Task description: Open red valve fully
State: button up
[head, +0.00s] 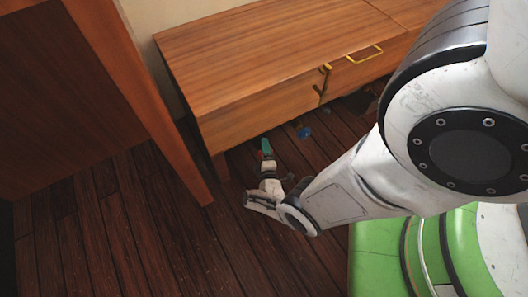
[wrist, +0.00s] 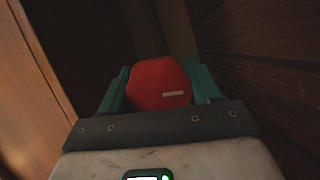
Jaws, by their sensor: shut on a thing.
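The red valve (wrist: 158,84) shows as a red rounded, many-sided knob with a pale mark on its face, in the middle of the wrist view. My gripper (wrist: 160,90) has its teal fingers on both sides of the knob, shut on it. In the head view my gripper (head: 266,149) is low down, near the front lower edge of the wooden cabinet. The red knob is hard to make out in the head view, and its stem and mounting are hidden.
The wooden cabinet (head: 250,60) with yellow handles (head: 365,54) stands over the gripper. A blue item (head: 304,132) lies under the cabinet, right of the gripper. A wooden panel (head: 135,90) rises at left. Dark plank floor (head: 130,240) is clear at lower left.

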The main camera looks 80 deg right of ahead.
jog(key=shift+w+n+b, duration=0.35)
jog(key=shift+n+b, duration=0.05)
jog(key=shift+n, duration=0.4)
jog(key=o, duration=0.7)
jog(key=shift+o, duration=1.3)
jog(key=shift+h, duration=0.3)
jog(key=shift+s, duration=0.1)
jog(key=shift+s+a, duration=0.1)
jog(key=p+v, duration=0.2)
jog(key=v, duration=0.8)
jog(key=shift+s+a, duration=0.15)
jog(key=shift+a, duration=0.15)
